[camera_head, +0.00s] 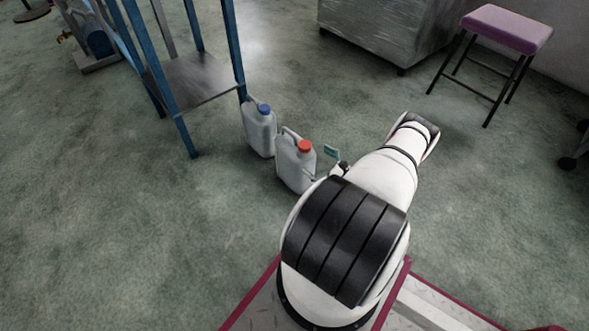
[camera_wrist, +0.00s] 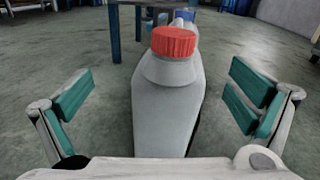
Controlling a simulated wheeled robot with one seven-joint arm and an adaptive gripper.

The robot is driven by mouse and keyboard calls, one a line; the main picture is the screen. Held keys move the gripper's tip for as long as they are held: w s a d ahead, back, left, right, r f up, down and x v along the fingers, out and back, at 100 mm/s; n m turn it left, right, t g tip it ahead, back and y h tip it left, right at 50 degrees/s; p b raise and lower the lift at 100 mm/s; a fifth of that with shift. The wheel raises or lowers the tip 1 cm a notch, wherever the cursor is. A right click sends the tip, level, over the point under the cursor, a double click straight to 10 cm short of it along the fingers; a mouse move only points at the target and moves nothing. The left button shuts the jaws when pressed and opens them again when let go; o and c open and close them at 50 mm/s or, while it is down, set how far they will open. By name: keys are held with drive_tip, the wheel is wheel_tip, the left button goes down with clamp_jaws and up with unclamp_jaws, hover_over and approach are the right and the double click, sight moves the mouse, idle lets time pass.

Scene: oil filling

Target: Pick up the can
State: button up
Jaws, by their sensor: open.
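Two grey-white cans stand upright on the floor in the head view. The nearer can (camera_head: 296,172) has a red cap, and the farther can (camera_head: 258,134) has a blue cap. The red-capped can (camera_wrist: 165,112) fills the middle of the wrist view, with its red cap at the top. My gripper (camera_wrist: 158,105) is open, with one teal-padded finger on each side of this can and a gap on both sides. In the head view a bit of my gripper (camera_head: 331,152) shows just right of the red-capped can; the rest is hidden behind my arm. The blue-capped can is mostly hidden in the wrist view.
A blue-legged metal stand (camera_head: 196,80) is close behind the cans. A metal cabinet (camera_head: 385,30) and a purple-topped stool (camera_head: 507,30) stand at the back right. The floor left of the cans is clear.

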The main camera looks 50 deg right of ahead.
sight(310, 164)
drive_tip(key=s+f+m+h+b, duration=0.1)
drive_tip(key=s+f+m+h, duration=0.2)
drive_tip(key=f, duration=0.3)
drive_tip(key=b+x, duration=0.2)
drive_tip(key=x, duration=0.5)
drive_tip(key=shift+w+a, duration=0.1)
drive_tip(key=shift+w, duration=0.2)
drive_tip(key=shift+b+x, duration=1.3)
drive_tip(key=shift+x, duration=1.7)
drive_tip(key=shift+a+r, duration=0.1)
drive_tip(key=shift+r, duration=0.15)
drive_tip(key=c, duration=1.6)
drive_tip(key=shift+o, duration=0.2)
